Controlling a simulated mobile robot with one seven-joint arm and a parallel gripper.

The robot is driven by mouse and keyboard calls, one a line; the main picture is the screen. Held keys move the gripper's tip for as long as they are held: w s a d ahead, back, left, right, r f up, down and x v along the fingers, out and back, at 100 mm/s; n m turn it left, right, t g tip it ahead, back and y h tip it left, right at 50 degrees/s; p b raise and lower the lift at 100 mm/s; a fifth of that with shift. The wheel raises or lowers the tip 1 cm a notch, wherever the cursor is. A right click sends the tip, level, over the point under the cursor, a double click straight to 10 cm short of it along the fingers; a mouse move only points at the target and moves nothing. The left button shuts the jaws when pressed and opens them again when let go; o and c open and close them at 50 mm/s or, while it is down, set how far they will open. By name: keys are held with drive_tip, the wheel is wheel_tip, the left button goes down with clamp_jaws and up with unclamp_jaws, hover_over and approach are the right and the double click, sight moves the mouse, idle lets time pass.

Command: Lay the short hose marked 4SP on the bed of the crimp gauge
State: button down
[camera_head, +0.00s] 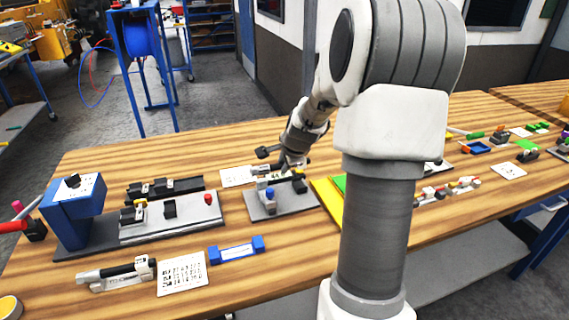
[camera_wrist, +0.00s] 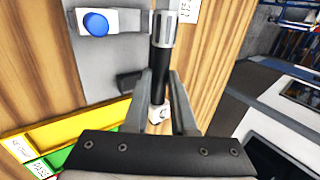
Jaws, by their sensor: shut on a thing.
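My gripper (camera_wrist: 165,82) is shut on a short black hose (camera_wrist: 158,90) in the wrist view. The hose has a ribbed grey end fitting and a white tag between the fingers; I cannot read its marking. The grey plate of what looks like the crimp gauge (camera_wrist: 99,62) lies below and left of the hose, with a blue button and a dark block. The fitting shows over the plate's right edge; I cannot tell whether it touches. In the head view, my gripper (camera_head: 292,165) is just above the gauge plate (camera_head: 290,207), and the arm hides part of that area.
A yellow-edged board (camera_head: 326,201) with green lies right of the gauge. A grey fixture (camera_head: 165,231) with a red knob stands left, beside a blue stand (camera_head: 73,219). A blue labelled block (camera_head: 236,250) and a printed card (camera_head: 182,273) lie in front. Bare wood separates them.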

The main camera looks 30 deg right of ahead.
drive_tip(key=shift+f, duration=0.15)
drive_tip(key=shift+f+b, duration=2.6)
drive_tip(key=shift+f, duration=0.1)
drive_tip(key=shift+f+b, duration=0.7)
drive_tip(key=shift+b, duration=0.3)
drive_tip(key=c, duration=0.7)
unclamp_jaws()
drive_tip(key=shift+o, duration=0.2)
drive_tip(key=shift+r, duration=0.1)
wheel_tip(320, 180, up, 7)
drive_tip(key=p, duration=0.5)
